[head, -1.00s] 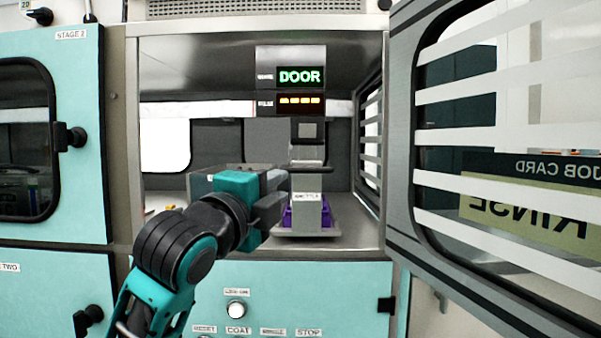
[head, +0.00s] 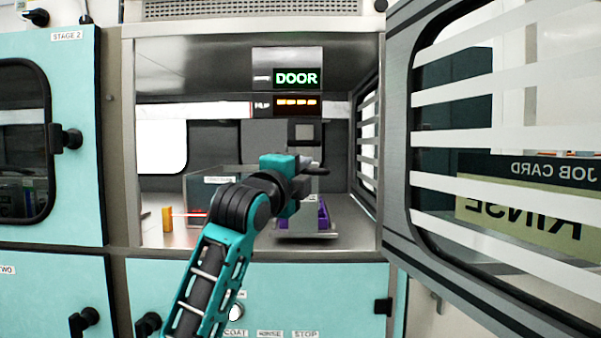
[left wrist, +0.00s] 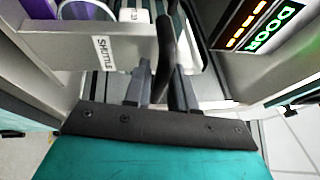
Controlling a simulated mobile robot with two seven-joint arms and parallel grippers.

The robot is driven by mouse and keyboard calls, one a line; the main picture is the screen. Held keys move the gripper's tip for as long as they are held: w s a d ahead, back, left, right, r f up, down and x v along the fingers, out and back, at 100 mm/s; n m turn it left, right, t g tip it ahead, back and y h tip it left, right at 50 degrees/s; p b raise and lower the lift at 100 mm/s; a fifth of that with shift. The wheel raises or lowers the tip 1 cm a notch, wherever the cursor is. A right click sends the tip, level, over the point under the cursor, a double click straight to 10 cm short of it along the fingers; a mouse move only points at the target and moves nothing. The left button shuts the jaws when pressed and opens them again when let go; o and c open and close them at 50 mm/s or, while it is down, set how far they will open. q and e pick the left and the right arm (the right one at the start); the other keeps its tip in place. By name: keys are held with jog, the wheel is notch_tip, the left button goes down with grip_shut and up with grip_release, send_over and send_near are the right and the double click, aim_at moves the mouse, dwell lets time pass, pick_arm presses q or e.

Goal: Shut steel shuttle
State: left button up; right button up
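The steel shuttle stands in the open chamber; its grey face, with a label reading SHUTTLE, shows at the upper left of the left wrist view (left wrist: 75,47). Something purple (head: 323,212) shows on it in the head view. My left gripper (head: 318,167) is inside the chamber, in front of the shuttle's upright part and hiding much of it. In the left wrist view its dark fingers (left wrist: 163,85) lie beside the labelled face, with a black bar-like shape between them. I cannot tell whether they grip anything. My right gripper is out of view.
The chamber door (head: 398,150) stands open on the right, with white stripes on its window. A display (head: 296,78) reads DOOR. A clear-sided box (head: 225,180) and a small orange block (head: 167,219) are on the chamber floor at left. Buttons sit below the opening.

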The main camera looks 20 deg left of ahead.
pick_arm(q)
grip_shut()
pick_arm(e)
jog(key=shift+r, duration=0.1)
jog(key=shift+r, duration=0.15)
